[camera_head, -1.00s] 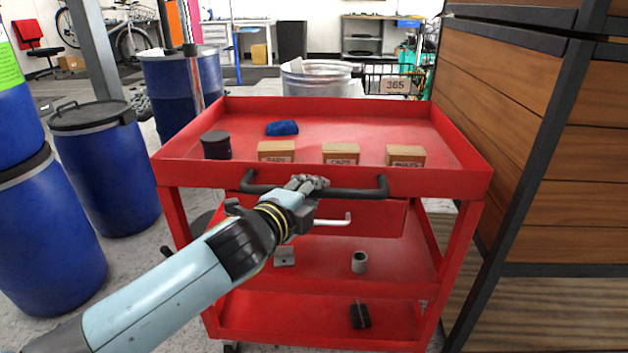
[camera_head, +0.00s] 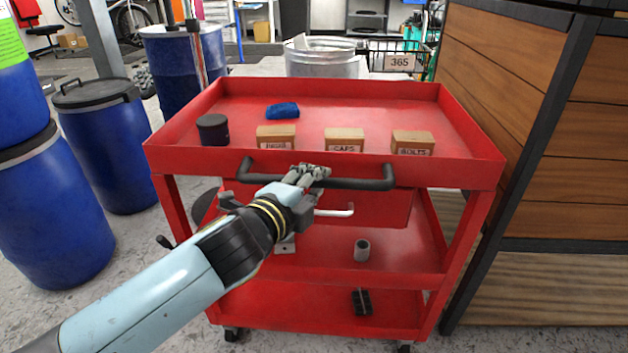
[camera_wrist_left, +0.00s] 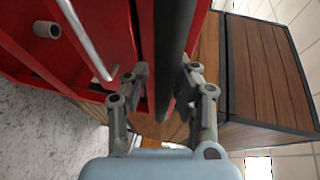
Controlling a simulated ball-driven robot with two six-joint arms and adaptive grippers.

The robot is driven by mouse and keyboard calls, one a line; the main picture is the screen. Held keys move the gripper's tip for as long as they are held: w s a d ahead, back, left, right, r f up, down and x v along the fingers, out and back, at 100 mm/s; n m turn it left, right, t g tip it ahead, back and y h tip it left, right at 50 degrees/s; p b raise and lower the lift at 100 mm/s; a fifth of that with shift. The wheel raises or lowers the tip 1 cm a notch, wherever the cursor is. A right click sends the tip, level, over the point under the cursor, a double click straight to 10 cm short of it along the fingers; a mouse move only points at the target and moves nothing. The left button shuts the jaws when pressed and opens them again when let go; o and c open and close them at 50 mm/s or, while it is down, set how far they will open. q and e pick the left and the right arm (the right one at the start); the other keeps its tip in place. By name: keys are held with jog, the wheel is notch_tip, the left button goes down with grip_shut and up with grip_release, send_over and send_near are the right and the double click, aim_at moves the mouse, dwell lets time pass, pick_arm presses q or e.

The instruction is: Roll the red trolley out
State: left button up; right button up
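The red trolley (camera_head: 330,318) stands in front of me with its open tray on top and shelves below. Its black handle (camera_head: 363,184) runs along the near side of the tray. My left gripper (camera_head: 312,178) has its fingers on either side of the handle, near its middle, and looks shut on it. In the left wrist view the dark handle bar (camera_wrist_left: 174,45) passes between the two fingers (camera_wrist_left: 164,82). The fingers hide a short part of it. My right gripper is not in view.
The tray carries small boxes (camera_head: 344,140), a blue cloth-like item (camera_head: 282,110) and a black cylinder (camera_head: 212,129). Blue barrels (camera_head: 103,150) stand at left. A wood-panelled cargo box (camera_head: 580,150) stands close at right. A metal drum (camera_head: 322,62) is behind. Grey floor shows at lower left.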

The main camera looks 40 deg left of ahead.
pick_arm(q)
jog(key=o, duration=0.3)
jog(key=shift+r, duration=0.1)
jog(key=v, duration=1.2)
jog(key=shift+w, duration=0.1)
